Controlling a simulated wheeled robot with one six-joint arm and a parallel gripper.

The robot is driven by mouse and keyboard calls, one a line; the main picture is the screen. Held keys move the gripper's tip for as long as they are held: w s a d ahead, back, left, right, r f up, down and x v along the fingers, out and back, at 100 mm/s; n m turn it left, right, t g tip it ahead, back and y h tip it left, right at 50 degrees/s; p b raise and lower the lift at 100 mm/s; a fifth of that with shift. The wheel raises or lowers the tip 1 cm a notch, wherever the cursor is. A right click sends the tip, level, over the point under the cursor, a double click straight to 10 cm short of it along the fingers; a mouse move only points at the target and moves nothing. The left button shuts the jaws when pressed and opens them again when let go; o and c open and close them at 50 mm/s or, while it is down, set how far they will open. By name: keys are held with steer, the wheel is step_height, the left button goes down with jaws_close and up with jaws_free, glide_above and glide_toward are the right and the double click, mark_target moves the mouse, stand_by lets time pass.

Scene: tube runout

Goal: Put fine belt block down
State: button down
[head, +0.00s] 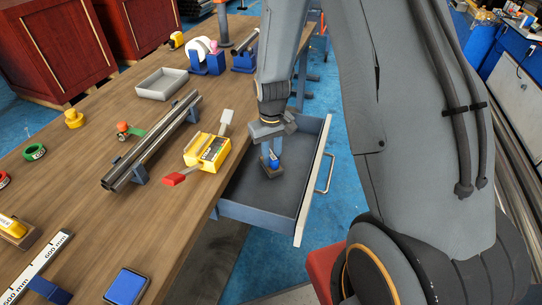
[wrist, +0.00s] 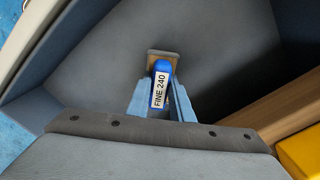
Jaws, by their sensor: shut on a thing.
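The fine belt block (wrist: 160,72) has a blue top with a white label reading "FINE 240" and a brown and grey base. It also shows in the head view (head: 272,166), inside the open grey drawer (head: 298,196). My gripper (wrist: 162,108) points down into the drawer and is shut on the block, its light blue fingers on either side. In the head view my gripper (head: 270,150) is over the drawer's middle. I cannot tell whether the block touches the drawer floor. Part of its body is hidden between the fingers.
The drawer sticks out from the wooden bench (head: 95,165), with its handle (head: 326,160) at the right. On the bench near the drawer are a yellow device (head: 207,150), steel tubes (head: 150,145) and a grey tray (head: 162,83). The drawer floor around the block is clear.

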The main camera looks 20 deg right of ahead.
mark_target(272, 156)
steer(key=c, duration=1.6)
jaws_free()
steer(key=shift+o, duration=0.2)
step_height(272, 156, up, 12)
steer(key=b, duration=0.1)
steer(key=s+r+m, duration=0.1)
steer(key=s, duration=0.7)
steer(key=s+r, duration=0.2)
steer(key=s, duration=0.7)
steer(key=shift+r+m, duration=0.3)
steer(key=shift+m, duration=0.1)
steer(key=shift+s+a, duration=0.1)
